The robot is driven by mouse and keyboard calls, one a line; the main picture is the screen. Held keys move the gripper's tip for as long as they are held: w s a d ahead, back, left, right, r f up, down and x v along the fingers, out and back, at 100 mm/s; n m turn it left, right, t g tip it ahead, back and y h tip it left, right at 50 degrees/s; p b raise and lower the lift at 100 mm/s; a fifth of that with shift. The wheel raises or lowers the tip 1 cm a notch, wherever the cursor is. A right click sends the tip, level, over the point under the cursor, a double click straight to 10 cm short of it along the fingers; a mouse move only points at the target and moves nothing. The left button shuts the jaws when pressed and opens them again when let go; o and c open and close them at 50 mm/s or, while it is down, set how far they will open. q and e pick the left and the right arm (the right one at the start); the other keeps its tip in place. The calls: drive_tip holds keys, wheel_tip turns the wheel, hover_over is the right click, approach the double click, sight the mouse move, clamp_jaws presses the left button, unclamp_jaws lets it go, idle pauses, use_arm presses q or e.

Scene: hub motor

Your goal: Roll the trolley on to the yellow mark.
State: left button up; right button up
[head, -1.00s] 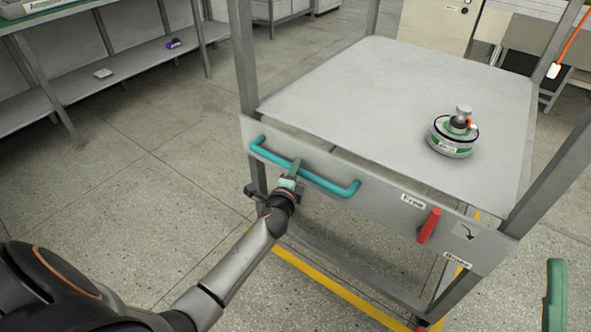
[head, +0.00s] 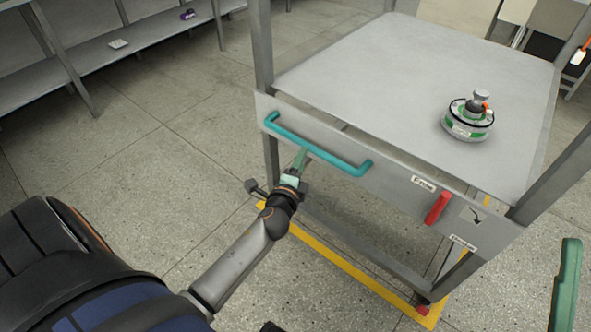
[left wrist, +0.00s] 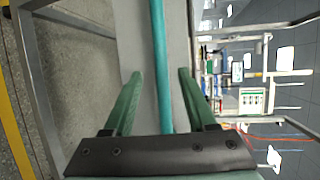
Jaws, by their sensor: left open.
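The grey metal trolley (head: 330,75) stands with its front lower frame just inside the yellow mark (head: 345,262), a painted floor outline; its far side is hidden. A teal handle (head: 340,158) crosses the trolley's front panel. My left gripper (head: 302,160) is open just in front of and below the handle. In the left wrist view the handle (left wrist: 161,60) runs between its two green fingers, with gaps on both sides. A red lever (head: 437,208) sits on the panel between a "Free" label (head: 423,184) and a lower label that seems to read "Brake". A green finger of my right gripper (head: 567,285) shows at the right edge.
A round green and silver hub motor (head: 468,118) stands on the trolley top. A grey shelf bench (head: 100,58) is at the back left, with small items on its lower shelf. The floor left of the trolley is clear.

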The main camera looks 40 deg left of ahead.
use_arm(q)
drive_tip(key=v, duration=0.5)
drive_tip(key=shift+s, duration=0.1)
use_arm(e)
drive_tip(key=w+f+m+h, duration=0.2)
drive_tip(key=w+f+h, duration=0.1)
drive_tip(key=shift+d+f+m+h, duration=0.25)
drive_tip(key=shift+f+m+h, duration=0.05)
drive_tip(key=shift+m, duration=0.1)
drive_tip(key=shift+s, duration=0.1)
